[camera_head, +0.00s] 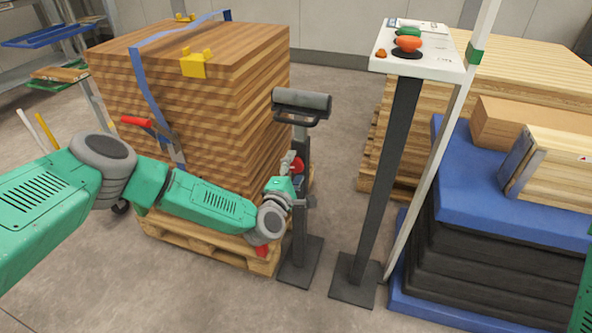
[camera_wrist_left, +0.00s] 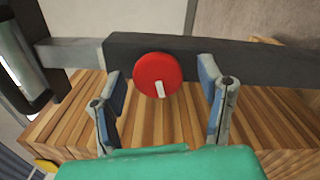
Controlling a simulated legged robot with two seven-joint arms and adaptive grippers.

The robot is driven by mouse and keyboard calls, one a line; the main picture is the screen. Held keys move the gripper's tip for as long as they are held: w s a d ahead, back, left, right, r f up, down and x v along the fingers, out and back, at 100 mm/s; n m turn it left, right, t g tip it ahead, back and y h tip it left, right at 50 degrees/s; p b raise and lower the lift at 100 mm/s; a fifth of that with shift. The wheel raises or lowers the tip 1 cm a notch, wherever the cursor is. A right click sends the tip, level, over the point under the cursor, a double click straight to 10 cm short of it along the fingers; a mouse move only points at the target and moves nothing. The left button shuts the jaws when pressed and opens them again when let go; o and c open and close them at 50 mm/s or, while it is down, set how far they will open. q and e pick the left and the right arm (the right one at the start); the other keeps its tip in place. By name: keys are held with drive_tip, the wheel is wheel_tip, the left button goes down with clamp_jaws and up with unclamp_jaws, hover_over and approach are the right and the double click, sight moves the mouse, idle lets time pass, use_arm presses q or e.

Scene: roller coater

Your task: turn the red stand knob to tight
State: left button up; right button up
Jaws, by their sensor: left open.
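The red stand knob (camera_wrist_left: 157,72) is a round disc with a white mark pointing down and slightly right in the left wrist view. It sits on the dark post of the roller stand (camera_wrist_left: 250,62). In the head view the knob (camera_head: 298,164) shows partly, behind my left gripper (camera_head: 290,176). In the left wrist view my left gripper (camera_wrist_left: 163,85) is open, one finger on each side of the knob, with gaps to it. The fingers do not appear to touch the knob. The stand's grey roller (camera_head: 302,101) is on top. My right gripper is out of view.
A strapped stack of wooden boards (camera_head: 215,100) on a pallet stands behind my left arm. A control pedestal (camera_head: 385,180) with a white panel stands right of the stand. Blue and black stacked slabs (camera_head: 470,220) fill the right. The floor in front is clear.

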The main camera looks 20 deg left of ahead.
use_arm(q)
drive_tip(key=shift+w+a, duration=0.1)
drive_tip(key=shift+w, duration=0.45)
drive_tip(key=c, duration=1.2)
drive_tip(key=shift+c, duration=0.2)
